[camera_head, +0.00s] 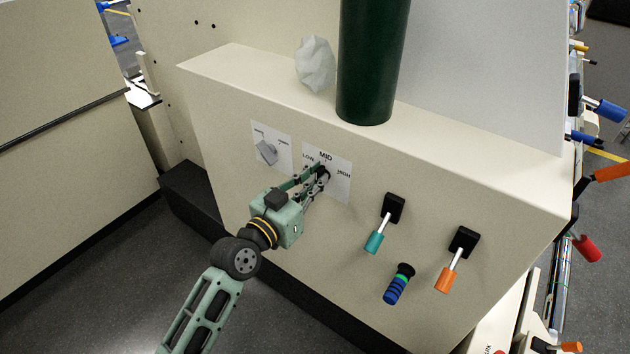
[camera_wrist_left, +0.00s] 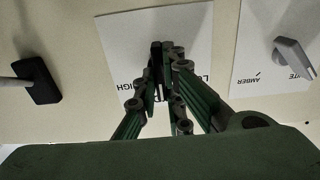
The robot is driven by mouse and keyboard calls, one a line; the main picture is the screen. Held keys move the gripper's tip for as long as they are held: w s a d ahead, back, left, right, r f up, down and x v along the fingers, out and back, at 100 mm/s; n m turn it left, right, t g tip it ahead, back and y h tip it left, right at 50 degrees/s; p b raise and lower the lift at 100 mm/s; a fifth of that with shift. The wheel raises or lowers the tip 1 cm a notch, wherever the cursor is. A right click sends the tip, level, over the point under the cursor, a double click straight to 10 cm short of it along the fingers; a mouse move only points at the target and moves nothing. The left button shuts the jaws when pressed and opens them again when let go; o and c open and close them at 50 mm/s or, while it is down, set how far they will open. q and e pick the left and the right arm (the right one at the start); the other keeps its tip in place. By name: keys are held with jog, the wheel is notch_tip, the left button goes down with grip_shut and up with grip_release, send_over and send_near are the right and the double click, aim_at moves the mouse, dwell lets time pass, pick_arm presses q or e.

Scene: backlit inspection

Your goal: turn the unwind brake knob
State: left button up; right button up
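A small black knob (camera_head: 325,177), taken to be the unwind brake knob, sits on a white label plate (camera_head: 341,190) marked LOW, MID and HIGH on the front of the cream cabinet. My left gripper (camera_head: 319,173) reaches it from the lower left, with its fingertips at the knob. In the left wrist view the picture is upside down. There the fingers (camera_wrist_left: 164,75) come close together on either side of the dark upright knob (camera_wrist_left: 156,52) and hide part of it. Its exact pointing direction is hard to tell. My right gripper is in neither view.
A grey knob (camera_head: 266,152) on its own plate is left of the brake knob. To the right, a teal-tipped lever (camera_head: 375,241), an orange-tipped lever (camera_head: 446,278) and a blue banded handle (camera_head: 396,288) stick out. A dark green cylinder (camera_head: 371,65) and a pale lump (camera_head: 315,64) stand on the ledge.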

pick_arm(q)
jog(key=shift+n, duration=0.3)
grip_shut()
jog(key=n, duration=0.3)
jog(key=n+p, duration=0.1)
jog(key=n, duration=0.3)
jog(key=n+p, duration=0.1)
jog(key=n, duration=0.3)
jog(key=shift+w+a+f, duration=0.15)
jog(key=shift+a, duration=0.1)
jog(key=shift+n, duration=0.3)
jog(key=o, duration=0.6)
grip_release()
jog(key=shift+o, duration=0.2)
